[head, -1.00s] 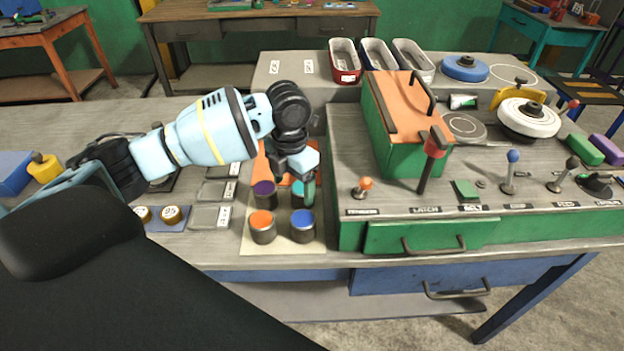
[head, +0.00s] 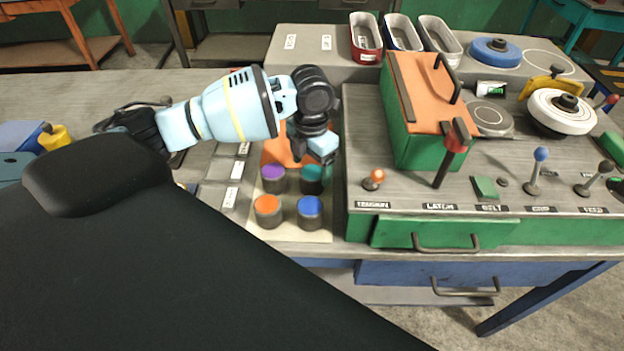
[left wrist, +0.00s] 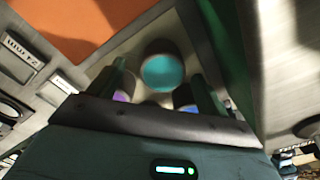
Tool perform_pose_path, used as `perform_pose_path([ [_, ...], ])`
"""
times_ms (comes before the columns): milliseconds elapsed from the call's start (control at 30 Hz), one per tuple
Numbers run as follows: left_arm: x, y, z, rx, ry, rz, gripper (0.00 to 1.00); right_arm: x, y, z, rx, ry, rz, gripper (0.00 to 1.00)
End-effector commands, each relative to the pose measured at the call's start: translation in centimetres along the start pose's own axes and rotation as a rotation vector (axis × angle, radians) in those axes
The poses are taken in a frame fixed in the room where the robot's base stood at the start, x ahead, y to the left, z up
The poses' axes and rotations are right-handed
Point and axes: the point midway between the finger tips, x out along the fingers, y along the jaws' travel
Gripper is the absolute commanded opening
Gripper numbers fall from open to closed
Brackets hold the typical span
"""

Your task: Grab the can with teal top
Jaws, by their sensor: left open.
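The can with the teal top (head: 312,178) stands upright on a pale mat (head: 290,234), at the back right of a small group of cans. A purple-topped can (head: 273,178) is to its left, an orange-topped can (head: 268,210) is at front left, and a blue-topped can (head: 310,211) is in front of it. My left gripper (head: 318,158) is above and just behind the teal-topped can. In the left wrist view the teal top (left wrist: 165,72) shows between and beyond the open fingers (left wrist: 160,85). The gripper is empty. My right gripper is out of view.
A green box with an orange lid (head: 425,110) stands on the machine panel to the right. An orange knob (head: 374,179) and a red-topped lever (head: 451,153) rise near the mat. Trays (head: 365,42) stand at the back.

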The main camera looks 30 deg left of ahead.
Motion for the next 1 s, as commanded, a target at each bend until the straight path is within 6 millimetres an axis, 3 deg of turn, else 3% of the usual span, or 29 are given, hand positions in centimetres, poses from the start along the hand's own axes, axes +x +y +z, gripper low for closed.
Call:
perform_pose_path([
  [300,4.1,-0.4,-0.2,-0.001,0.002,-0.001,0.77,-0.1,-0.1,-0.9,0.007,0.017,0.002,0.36],
  [633,4.8,-0.4,-0.2,0.0,0.001,0.0,0.77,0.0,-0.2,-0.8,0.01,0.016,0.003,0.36],
  [1000,4.7,-0.4,-0.2,0.0,0.001,0.0,0.29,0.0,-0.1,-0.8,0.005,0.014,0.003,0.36],
])
